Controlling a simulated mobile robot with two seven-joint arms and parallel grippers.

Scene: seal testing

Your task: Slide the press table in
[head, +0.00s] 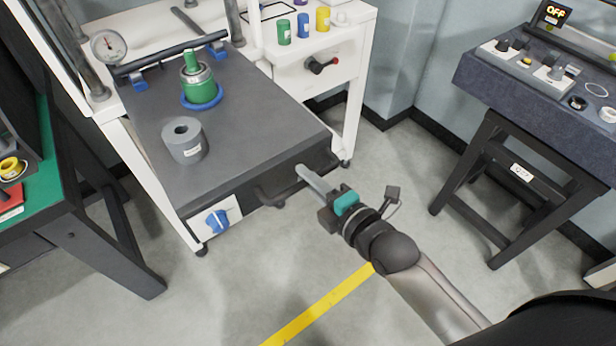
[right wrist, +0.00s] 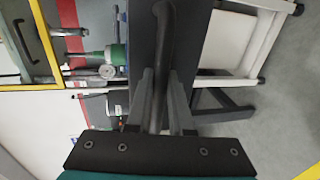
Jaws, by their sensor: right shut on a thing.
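The press table (head: 250,110) is a dark grey slab that stands out from the white press frame (head: 138,165) towards me in the head view. A dark bar handle (head: 272,197) is on its front edge. My right gripper (head: 306,176) is shut on the right part of this handle. In the right wrist view the handle (right wrist: 163,40) runs between the two fingers (right wrist: 160,95). A green and metal fitting (head: 201,88) stands upright in a blue ring on the table. A grey cylinder with a hole (head: 185,142) stands nearer the front. My left gripper is not in view.
A blue knob (head: 217,221) is on the front panel, left of the handle. Green, blue and yellow cylinders (head: 303,25) stand on the white cabinet behind. A green-topped bench (head: 48,185) is at left, a dark blue bench (head: 540,100) at right. The floor between is clear.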

